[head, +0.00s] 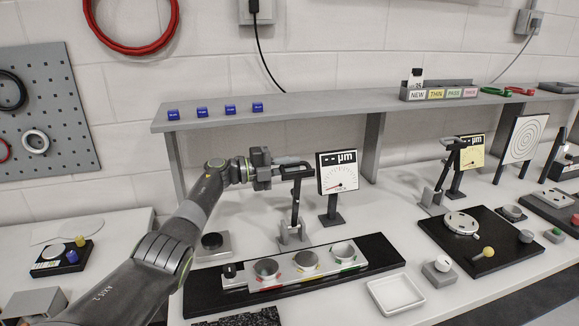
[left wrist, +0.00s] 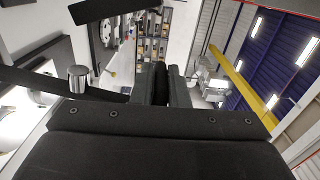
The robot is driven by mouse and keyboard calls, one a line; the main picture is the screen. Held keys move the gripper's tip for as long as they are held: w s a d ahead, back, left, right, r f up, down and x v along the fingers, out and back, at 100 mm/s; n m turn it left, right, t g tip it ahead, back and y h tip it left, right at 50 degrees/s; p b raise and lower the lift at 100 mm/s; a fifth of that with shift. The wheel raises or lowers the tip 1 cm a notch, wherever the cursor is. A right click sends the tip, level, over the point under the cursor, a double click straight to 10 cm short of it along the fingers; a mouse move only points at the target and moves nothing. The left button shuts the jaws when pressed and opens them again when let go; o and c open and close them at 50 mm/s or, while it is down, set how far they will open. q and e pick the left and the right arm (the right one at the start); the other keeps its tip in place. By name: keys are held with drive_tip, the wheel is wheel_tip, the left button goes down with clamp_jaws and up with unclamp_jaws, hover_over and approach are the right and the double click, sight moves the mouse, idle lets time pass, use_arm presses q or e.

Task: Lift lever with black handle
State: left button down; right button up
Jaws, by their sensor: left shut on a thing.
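A lever with a black handle (head: 297,173) stands upright on a small grey bracket (head: 292,235) behind the black fixture board. My left gripper (head: 291,162) reaches in from the left at the top of the lever and is shut on the black handle. In the left wrist view, the gripper's fingers (left wrist: 162,88) close around a dark piece, and most of the handle is hidden between them. A white µm dial gauge (head: 338,177) stands just right of the lever, apart from the gripper. My right gripper is not in view.
The black board (head: 377,260) holds a grey block with three round cups. A white tray (head: 396,293) lies in front. A second lever (head: 446,172) and yellow gauge (head: 471,152) stand to the right. A grey shelf (head: 330,104) runs above and behind the gripper.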

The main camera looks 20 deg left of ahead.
use_arm(q)
drive_tip(key=shift+a+r, duration=0.1)
drive_tip(key=shift+r, duration=0.05)
drive_tip(key=c, duration=1.7)
unclamp_jaws()
drive_tip(key=shift+w, duration=0.1)
drive_tip(key=shift+c, duration=0.2)
drive_tip(key=shift+o, duration=1.4)
drive_tip(key=b+v, duration=0.5)
drive_tip(key=v, duration=1.2)
drive_tip(key=shift+a, duration=0.2)
